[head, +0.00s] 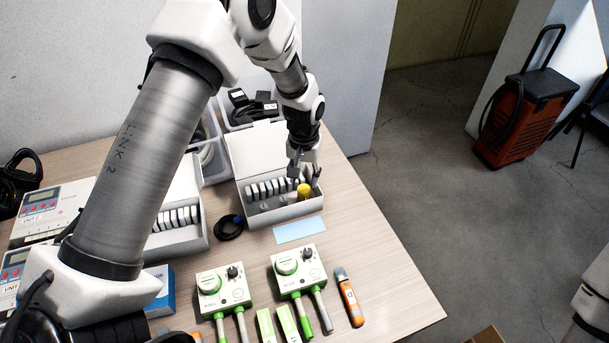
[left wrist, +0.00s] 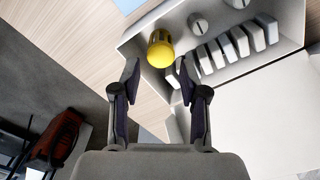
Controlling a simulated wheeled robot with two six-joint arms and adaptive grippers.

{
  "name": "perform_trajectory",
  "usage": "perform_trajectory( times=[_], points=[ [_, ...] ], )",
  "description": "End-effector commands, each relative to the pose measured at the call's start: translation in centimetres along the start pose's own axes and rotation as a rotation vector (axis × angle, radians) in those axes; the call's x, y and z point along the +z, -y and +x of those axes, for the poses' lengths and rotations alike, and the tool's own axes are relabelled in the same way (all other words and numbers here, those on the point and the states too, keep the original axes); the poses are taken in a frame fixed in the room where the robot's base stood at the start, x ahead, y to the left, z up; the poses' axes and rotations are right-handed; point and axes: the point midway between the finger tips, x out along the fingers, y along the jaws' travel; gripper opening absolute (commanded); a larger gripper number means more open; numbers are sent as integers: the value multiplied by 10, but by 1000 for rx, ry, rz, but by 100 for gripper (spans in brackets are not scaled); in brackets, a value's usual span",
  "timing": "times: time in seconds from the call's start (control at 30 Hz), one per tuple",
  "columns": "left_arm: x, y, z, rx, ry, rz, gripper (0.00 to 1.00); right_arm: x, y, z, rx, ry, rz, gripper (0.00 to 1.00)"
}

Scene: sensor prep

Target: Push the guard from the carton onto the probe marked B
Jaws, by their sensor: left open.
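The yellow guard (head: 305,191) stands in the front right part of the open white carton (head: 285,213). In the left wrist view the guard (left wrist: 160,50) lies just beyond my fingertips. My left gripper (head: 305,172) is open above the carton's right end, with nothing between its fingers; it also shows in the left wrist view (left wrist: 160,72). The fingers look close to the guard, but I cannot tell whether they touch it. Two white-and-green units (head: 222,291) (head: 299,270) stand at the front with probes. I cannot read a B on any probe. My right gripper is out of view.
White blocks (left wrist: 229,48) stand in a row in the carton. A second carton (head: 178,242) is to its left. The table's right side is clear.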

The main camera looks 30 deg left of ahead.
Motion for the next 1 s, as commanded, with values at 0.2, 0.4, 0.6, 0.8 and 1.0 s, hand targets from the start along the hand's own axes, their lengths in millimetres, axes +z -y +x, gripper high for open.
perform_trajectory(
  times=[0.2, 0.4, 0.6, 0.8, 1.0],
  points=[
    [1, 0, 27, -1, 5, 0, 44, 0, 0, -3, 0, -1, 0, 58],
    [1, 0, 63, 0, 2, 0, 44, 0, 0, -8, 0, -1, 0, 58],
    [0, 0, 78, 0, -1, 0, 44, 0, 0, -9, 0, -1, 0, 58],
    [0, 0, 78, 0, -1, 0, 40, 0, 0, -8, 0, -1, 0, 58],
    [0, 0, 78, 0, -1, 0, 4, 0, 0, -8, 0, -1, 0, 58]
  ],
)
